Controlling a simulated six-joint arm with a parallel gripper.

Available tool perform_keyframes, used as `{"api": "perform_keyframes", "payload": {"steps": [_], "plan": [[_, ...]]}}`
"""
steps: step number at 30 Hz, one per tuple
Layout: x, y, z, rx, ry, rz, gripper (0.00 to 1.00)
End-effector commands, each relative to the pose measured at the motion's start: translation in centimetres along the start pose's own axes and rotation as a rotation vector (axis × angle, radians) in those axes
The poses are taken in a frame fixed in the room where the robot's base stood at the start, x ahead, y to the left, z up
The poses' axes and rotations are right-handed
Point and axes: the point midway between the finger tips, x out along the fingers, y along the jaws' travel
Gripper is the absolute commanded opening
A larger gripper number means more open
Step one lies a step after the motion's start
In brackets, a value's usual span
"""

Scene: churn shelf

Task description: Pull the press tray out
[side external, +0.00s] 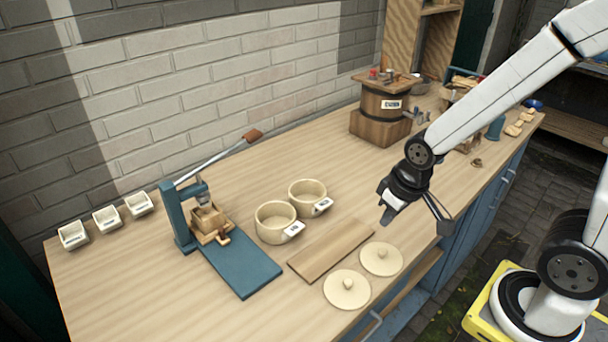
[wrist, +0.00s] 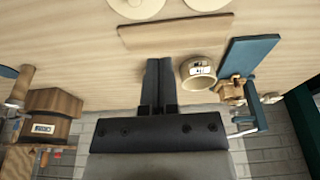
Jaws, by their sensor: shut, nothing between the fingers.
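The press (side external: 178,219) is a blue frame with a long lever, at the left of the bench. Its wooden tray (side external: 210,230), with a small handle at the front, sits in the press above a flat blue base plate (side external: 243,268). In the wrist view the press tray (wrist: 229,90) shows at the right, beside the blue plate (wrist: 247,56). My gripper (side external: 387,217) is above the bench, well to the right of the press, and touches nothing. In the wrist view my gripper's fingers (wrist: 159,72) are together and empty.
Two cream pots (side external: 275,221) stand between the press and my gripper. A wooden board (side external: 330,249) and two round lids (side external: 347,289) lie in front. Small white labelled boxes (side external: 107,219) are at far left. A barrel (side external: 385,110) stands at the back.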

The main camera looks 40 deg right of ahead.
Motion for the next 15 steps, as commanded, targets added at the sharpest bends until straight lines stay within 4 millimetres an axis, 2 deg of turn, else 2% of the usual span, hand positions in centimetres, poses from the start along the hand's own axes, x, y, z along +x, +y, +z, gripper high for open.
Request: {"api": "perform_keyframes", "payload": {"steps": [7,11,15], "plan": [[0.0,0.0,0.0,0.0,0.0,0.0,0.0],[0.0,-0.1,-0.2,-0.002,0.001,-0.001,0.41],[0.2,-0.4,-1.3,-0.019,0.006,-0.004,0.41]]}}
